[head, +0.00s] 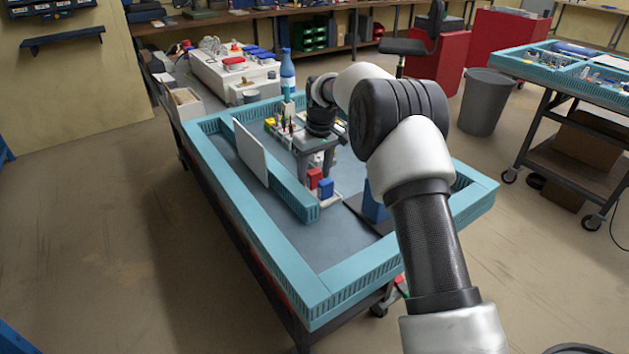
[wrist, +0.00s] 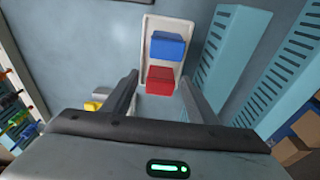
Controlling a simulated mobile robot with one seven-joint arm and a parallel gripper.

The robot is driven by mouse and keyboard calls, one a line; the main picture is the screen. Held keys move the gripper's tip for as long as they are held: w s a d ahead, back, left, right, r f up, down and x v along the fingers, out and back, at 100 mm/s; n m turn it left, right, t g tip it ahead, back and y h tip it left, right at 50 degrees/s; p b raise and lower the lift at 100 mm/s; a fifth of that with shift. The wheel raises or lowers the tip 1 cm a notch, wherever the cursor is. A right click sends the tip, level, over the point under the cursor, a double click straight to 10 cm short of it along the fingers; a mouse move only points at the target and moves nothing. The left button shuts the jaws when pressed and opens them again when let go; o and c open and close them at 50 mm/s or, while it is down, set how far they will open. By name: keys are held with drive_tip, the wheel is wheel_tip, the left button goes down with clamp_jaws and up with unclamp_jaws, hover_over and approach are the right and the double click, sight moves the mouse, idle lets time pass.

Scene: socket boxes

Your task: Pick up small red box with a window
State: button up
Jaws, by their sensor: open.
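A small red box (wrist: 160,80) sits at the near end of a white tray (wrist: 148,22) in the wrist view. The red box also shows in the head view (head: 314,178), partly behind my gripper. I cannot make out a window on it. A blue box (wrist: 167,46) sits just beyond it in the same tray and also shows in the head view (head: 326,188). My gripper (wrist: 159,77) is open and points down, with one finger on each side of the red box in the wrist view. I cannot tell whether the fingers touch it.
A teal slotted rail (wrist: 232,45) runs beside the tray. In the head view, a white panel (head: 249,151) stands upright left of my gripper, and a blue bottle (head: 287,75) stands behind it. A teal rim (head: 240,255) borders the table. The front tabletop is clear.

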drive_tip(key=c, duration=1.3)
drive_tip(key=shift+o, duration=0.2)
drive_tip(key=shift+r, duration=0.15)
